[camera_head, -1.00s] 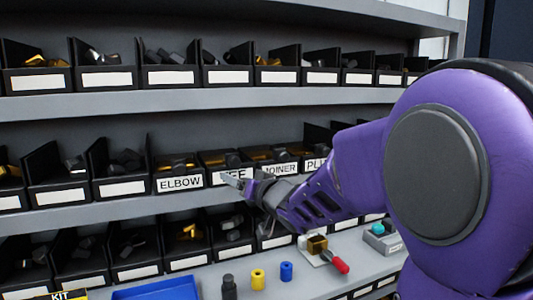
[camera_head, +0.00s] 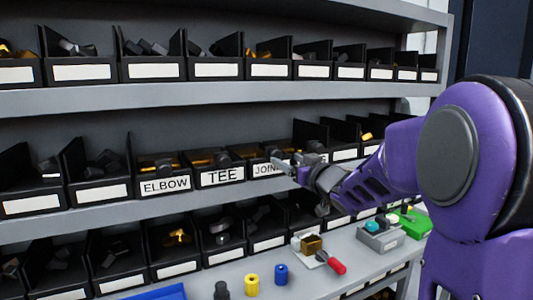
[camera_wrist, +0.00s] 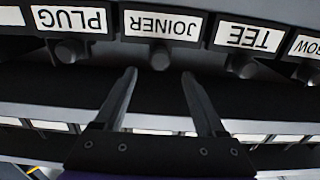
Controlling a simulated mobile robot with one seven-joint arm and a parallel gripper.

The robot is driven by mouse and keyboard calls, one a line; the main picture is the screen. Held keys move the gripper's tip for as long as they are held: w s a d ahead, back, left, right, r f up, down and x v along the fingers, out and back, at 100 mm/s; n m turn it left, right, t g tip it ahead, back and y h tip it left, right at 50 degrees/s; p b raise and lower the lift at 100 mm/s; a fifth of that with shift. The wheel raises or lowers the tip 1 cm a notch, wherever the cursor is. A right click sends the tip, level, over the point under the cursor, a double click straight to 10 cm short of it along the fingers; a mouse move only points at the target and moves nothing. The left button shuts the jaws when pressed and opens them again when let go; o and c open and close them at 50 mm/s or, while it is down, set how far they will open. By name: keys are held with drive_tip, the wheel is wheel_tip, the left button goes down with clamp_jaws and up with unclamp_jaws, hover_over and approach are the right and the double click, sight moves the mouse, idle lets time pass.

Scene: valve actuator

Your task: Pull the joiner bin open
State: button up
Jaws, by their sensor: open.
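The joiner bin (camera_head: 267,169) is a black bin on the middle shelf, right of the TEE bin (camera_head: 222,175). My gripper (camera_head: 286,166) is in front of its right part and hides part of its label. In the wrist view the picture is upside down, and the JOINER label (camera_wrist: 162,26) has a round dark knob (camera_wrist: 160,58) at its edge. My gripper (camera_wrist: 159,76) is open there, its two fingers pointing at the bin, one to each side of the knob. The fingertips look short of the knob, with nothing between them.
The PLUG bin (camera_wrist: 70,20) and the TEE bin, each with a similar knob, flank the joiner bin closely. The ELBOW bin (camera_head: 165,186) is farther left.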

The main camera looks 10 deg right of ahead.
sight(270, 151)
drive_tip(key=x, duration=1)
drive_tip(key=shift+w+a, duration=0.15)
drive_tip(key=shift+w, duration=0.25)
clamp_jaws()
idle(0.8)
